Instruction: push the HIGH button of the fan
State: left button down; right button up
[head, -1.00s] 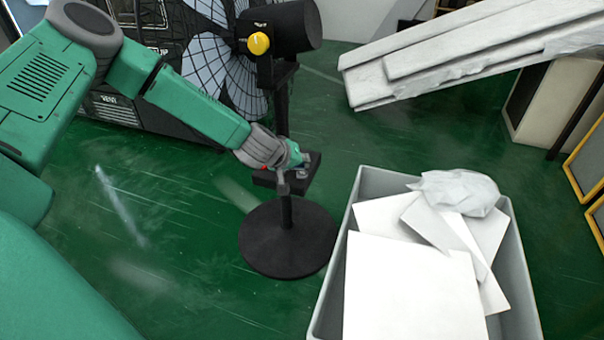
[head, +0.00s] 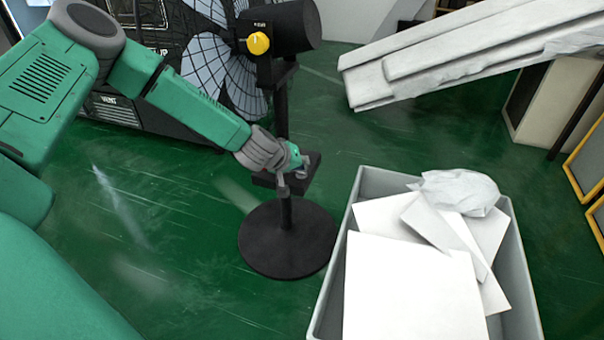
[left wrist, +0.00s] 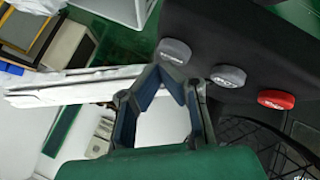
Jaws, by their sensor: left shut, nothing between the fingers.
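The black fan (head: 284,98) stands on a round base (head: 287,240), with a small control box (head: 266,181) on its pole. My left gripper (head: 303,170) is at that box and covers most of its top. In the left wrist view the box carries a dark grey button (left wrist: 174,52), a lighter grey button (left wrist: 228,77) and a red button (left wrist: 276,99). Their lettering is too small to read surely. My left gripper (left wrist: 160,70) is shut and empty, its fingertips close to the dark grey button; contact cannot be told. My right gripper is not in view.
A yellow knob (head: 258,43) sits on the fan's motor housing. A grey bin (head: 356,205) with white boards and a crumpled bag stands right of the fan base. Long white panels (head: 460,48) slant across the upper right. The green floor on the left is clear.

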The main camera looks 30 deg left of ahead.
aim_at(301, 173)
pick_arm(q)
jog(key=shift+f+b, duration=0.3)
jog(key=shift+f, duration=0.2)
dwell(0.3)
dwell(0.4)
jog(key=shift+r+p, duration=0.85)
jog(key=shift+r, duration=0.05)
notch_tip(301, 173, up, 5)
jog(key=p, duration=0.5)
jog(key=shift+r, duration=0.1)
